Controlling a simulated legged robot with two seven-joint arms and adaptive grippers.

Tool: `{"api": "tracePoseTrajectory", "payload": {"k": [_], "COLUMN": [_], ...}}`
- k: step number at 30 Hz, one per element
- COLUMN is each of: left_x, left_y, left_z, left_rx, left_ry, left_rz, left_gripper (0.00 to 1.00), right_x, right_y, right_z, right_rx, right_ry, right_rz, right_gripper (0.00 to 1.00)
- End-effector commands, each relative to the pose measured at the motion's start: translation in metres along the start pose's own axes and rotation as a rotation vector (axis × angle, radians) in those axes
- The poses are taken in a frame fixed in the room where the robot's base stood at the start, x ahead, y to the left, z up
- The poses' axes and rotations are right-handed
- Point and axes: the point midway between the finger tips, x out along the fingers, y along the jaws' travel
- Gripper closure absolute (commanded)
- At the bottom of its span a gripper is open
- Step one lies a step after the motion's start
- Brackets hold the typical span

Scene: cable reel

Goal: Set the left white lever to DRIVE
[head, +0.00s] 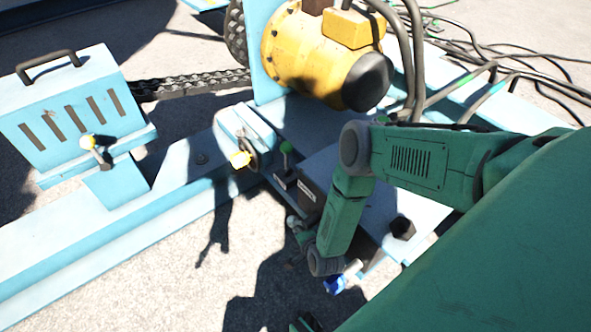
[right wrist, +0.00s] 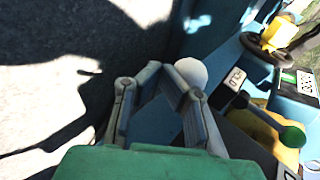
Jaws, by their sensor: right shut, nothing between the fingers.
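My right arm comes in from the right in the head view. Its gripper (head: 301,234) is small and dark there, in front of the shaded side of the control box (head: 312,190). In the right wrist view the right gripper (right wrist: 158,75) is shut and empty. A white ball knob (right wrist: 191,72) shows just beyond its right finger, partly covered by it. Whether they touch, I cannot tell. The knob's shaft and any DRIVE marking are hidden or too small to read.
A green-knobbed lever (head: 287,147) stands on the box; its knob also shows in the right wrist view (right wrist: 292,135). Open ground (head: 200,270) lies left of the gripper.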

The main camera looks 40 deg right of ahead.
Motion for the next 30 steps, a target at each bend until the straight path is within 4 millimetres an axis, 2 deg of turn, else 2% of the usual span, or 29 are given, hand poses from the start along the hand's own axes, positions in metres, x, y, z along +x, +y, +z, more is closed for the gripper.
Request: {"api": "tracePoseTrajectory", "payload": {"k": [8,13,17,24,30], "left_x": [0.000,0.000,-0.001,-0.001,0.000], "left_y": [0.000,-0.001,0.000,0.001,-0.001], "left_z": [0.000,0.002,0.001,0.001,0.001], "left_rx": [0.000,-0.001,0.000,0.000,0.000], "left_ry": [0.000,0.003,0.003,0.003,0.003], "left_rz": [0.000,0.003,0.000,-0.001,0.001], "left_gripper": [0.06,0.06,0.06,0.06,0.06], "right_x": [-0.001,-0.011,-0.031,-0.080,-0.109], "right_y": [-0.007,-0.006,-0.004,0.000,0.001], "right_z": [0.001,0.001,-0.001,-0.004,-0.004], "right_rx": [-0.006,-0.005,-0.001,0.003,0.001], "right_ry": [0.011,0.008,0.005,0.002,0.002], "right_rz": [-0.009,-0.007,-0.003,0.002,0.001], "right_gripper": [1.00,1.00,1.00,1.00,1.00]}}
